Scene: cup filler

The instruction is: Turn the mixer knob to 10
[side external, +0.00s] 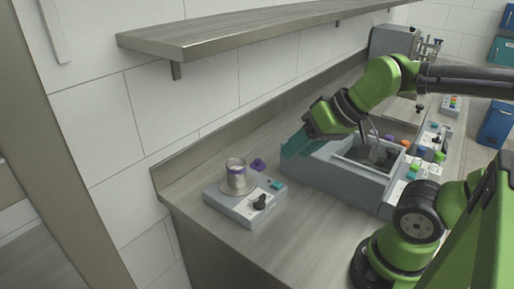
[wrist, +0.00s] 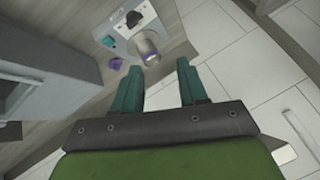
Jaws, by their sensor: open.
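The mixer (side external: 224,203) is a small grey box near the left end of the counter. It carries a black knob (side external: 260,202), a teal button (side external: 277,185) and a silver cup with a purple band (side external: 236,176). The knob's setting is too small to read. My gripper (side external: 292,148) has teal fingers, open and empty, in the air above and to the right of the mixer, apart from it. In the wrist view the knob (wrist: 133,19) and the cup (wrist: 147,50) lie beyond the fingertips of my gripper (wrist: 160,75).
A small purple object (side external: 258,164) lies on the counter behind the mixer. A large grey machine (side external: 330,180) with a recessed basin stands to the right, below my arm. Several coloured pieces and panels lie farther right. A shelf (side external: 230,30) hangs above. The counter's front left is clear.

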